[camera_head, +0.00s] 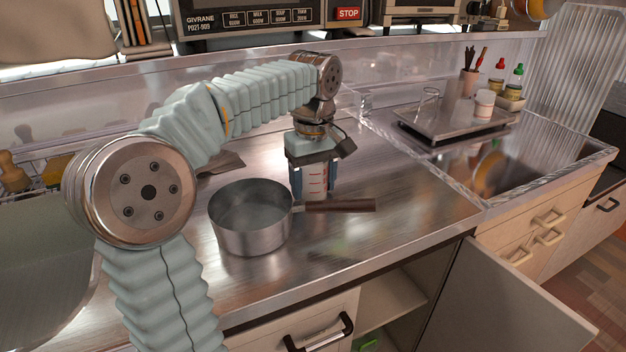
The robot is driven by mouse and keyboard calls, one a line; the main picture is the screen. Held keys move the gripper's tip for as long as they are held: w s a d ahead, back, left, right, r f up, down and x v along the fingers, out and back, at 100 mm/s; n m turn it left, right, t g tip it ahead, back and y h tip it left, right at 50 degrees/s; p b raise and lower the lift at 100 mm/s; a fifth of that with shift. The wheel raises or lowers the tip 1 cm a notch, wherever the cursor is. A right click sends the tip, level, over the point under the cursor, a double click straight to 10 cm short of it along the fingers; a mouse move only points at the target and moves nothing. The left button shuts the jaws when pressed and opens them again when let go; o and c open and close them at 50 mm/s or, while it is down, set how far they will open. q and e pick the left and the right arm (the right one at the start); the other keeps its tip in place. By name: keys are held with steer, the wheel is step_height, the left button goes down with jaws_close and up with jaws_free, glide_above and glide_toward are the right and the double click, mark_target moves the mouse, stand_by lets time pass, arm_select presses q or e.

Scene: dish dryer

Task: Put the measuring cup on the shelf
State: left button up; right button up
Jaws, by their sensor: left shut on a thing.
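The measuring cup (316,181) is clear with red markings and stands upright on or just above the steel counter, behind the pot's handle. My left gripper (314,170) points down over it and is shut on it; the fingers and palm hide its upper part. I cannot tell whether the cup's base touches the counter. Below the counter, an open cabinet shows a shelf (386,300) inside. My right gripper is out of view.
A steel pot (250,222) stands in front of the cup, its wooden handle (340,205) reaching right. The cabinet door (500,300) stands open at the lower right. A tray (455,128) holds a glass at the back right. Counter right of the cup is clear.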

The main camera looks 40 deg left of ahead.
arm_select(q)
steer(key=shift+f, duration=0.1)
steer(key=o, duration=1.3)
